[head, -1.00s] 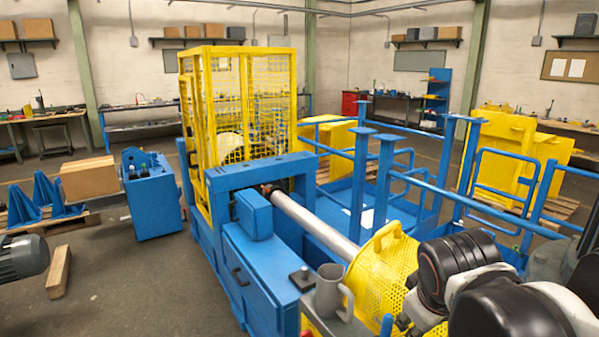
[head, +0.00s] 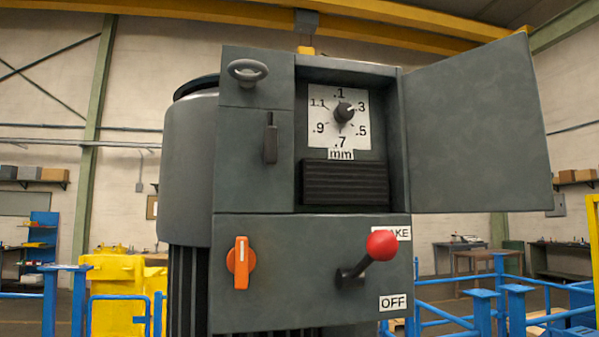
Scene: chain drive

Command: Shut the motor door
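The motor door (head: 478,128) is a flat dark grey panel, hinged on the right side of the cabinet's upper opening. It stands wide open, swung out to the right. Inside the opening are a white dial plate (head: 322,127) with a black knob (head: 344,112) and a black ribbed block (head: 345,184). The motor cabinet (head: 300,300) is dark grey, with a round housing (head: 187,170) behind it at the left. My gripper is not in view, so its state and its place relative to the door are hidden.
On the cabinet front are a grey handwheel (head: 248,72), a small dark lever (head: 270,140), an orange switch (head: 241,262) and a red-knobbed lever (head: 380,246) that sticks out below the opening. Blue railings (head: 500,290) stand at the right. The space beside the door's outer edge looks clear.

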